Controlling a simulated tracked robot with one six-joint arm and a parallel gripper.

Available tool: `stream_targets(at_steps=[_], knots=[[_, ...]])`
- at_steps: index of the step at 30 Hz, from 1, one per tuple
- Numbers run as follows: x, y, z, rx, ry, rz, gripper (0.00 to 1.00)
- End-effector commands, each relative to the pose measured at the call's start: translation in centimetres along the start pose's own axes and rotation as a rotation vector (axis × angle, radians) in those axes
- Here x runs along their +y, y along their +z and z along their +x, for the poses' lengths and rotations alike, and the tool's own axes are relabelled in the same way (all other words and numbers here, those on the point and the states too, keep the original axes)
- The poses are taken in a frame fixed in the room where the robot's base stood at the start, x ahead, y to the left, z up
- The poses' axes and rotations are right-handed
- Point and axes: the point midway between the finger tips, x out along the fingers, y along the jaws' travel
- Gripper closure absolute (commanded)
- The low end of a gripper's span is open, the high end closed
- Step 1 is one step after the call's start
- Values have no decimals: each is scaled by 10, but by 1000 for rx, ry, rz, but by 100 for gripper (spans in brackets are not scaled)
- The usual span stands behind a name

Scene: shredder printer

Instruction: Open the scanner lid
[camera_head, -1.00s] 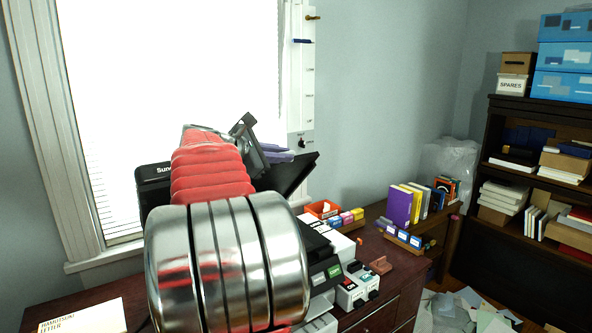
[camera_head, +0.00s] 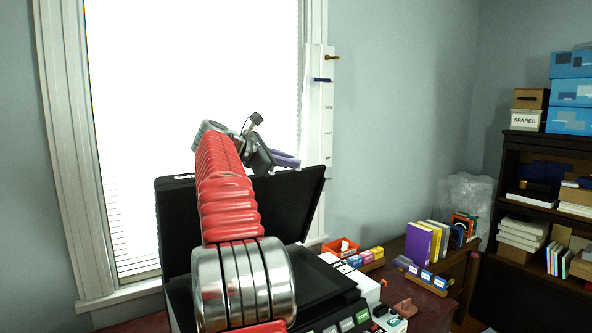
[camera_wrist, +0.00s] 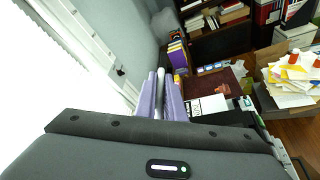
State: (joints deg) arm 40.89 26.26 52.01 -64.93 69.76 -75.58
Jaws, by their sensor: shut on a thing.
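The scanner lid (camera_head: 300,208) is a black panel standing steeply raised behind the scanner, in front of the window. The scanner's dark bed (camera_head: 318,283) lies below it, partly hidden by my red arm. My gripper (camera_head: 286,160), with purple fingers, is at the lid's top edge, right of the lid's middle. In the wrist view the purple fingers (camera_wrist: 161,98) are close together with a thin grey strip between them. My gripper is shut on the lid, though the exact contact is hard to see.
Right of the scanner are an orange bin (camera_head: 342,248), small coloured boxes (camera_head: 365,258) and upright books (camera_head: 430,245) on the desk. A dark bookshelf (camera_head: 518,185) stands at far right. The window (camera_head: 195,100) is close behind the lid. Room above the lid is free.

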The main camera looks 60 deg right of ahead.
Motion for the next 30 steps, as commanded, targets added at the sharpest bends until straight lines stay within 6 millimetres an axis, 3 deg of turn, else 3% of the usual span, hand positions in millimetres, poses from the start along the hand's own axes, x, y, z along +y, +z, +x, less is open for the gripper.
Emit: stream_targets(at_steps=[6,21,22,30], knots=[[10,-4,0,10,5,-3,100],[11,-3,3,10,2,-3,100],[11,-3,3,10,2,-3,90],[10,0,4,5,0,-1,72]])
